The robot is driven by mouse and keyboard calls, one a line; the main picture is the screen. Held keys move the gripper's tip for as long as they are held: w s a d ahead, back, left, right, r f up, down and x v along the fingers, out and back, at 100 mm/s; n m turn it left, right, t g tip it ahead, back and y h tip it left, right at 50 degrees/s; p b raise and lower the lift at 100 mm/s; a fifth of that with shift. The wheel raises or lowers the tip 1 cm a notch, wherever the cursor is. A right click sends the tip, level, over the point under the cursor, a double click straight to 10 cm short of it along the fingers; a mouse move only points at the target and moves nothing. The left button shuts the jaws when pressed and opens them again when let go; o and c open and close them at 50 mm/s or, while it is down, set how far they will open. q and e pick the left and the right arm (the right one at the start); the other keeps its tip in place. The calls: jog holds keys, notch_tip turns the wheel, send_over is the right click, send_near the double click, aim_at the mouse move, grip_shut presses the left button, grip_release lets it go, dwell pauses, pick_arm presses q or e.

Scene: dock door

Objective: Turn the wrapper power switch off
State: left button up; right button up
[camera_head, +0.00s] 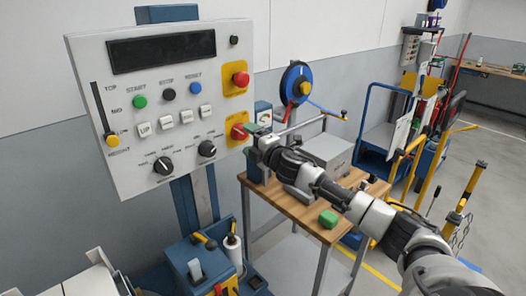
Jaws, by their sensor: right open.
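The wrapper's control panel (130,75) is a light grey box on a blue post. A red rotary switch on a yellow plate, likely the power switch (238,131), sits at its lower right edge. The switch's exact setting is too small to tell. My right gripper (252,131) is open, just right of this switch, with its fingers pointing toward it. I cannot tell whether the fingertips touch the knob. My left gripper is not in view.
A red emergency button (240,79) on a yellow plate is above the switch. Two black selector knobs, one of them this knob (207,148), are to its left. A wooden workbench (290,205) with a green object (328,219) stands under my right arm.

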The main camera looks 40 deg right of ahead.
jog(key=s+b, duration=0.2)
jog(key=s, duration=0.5)
jog(key=shift+s+d+f, duration=0.15)
jog(key=shift+d+f, duration=0.15)
jog(key=shift+f, duration=0.05)
jog(key=shift+a+f, duration=0.1)
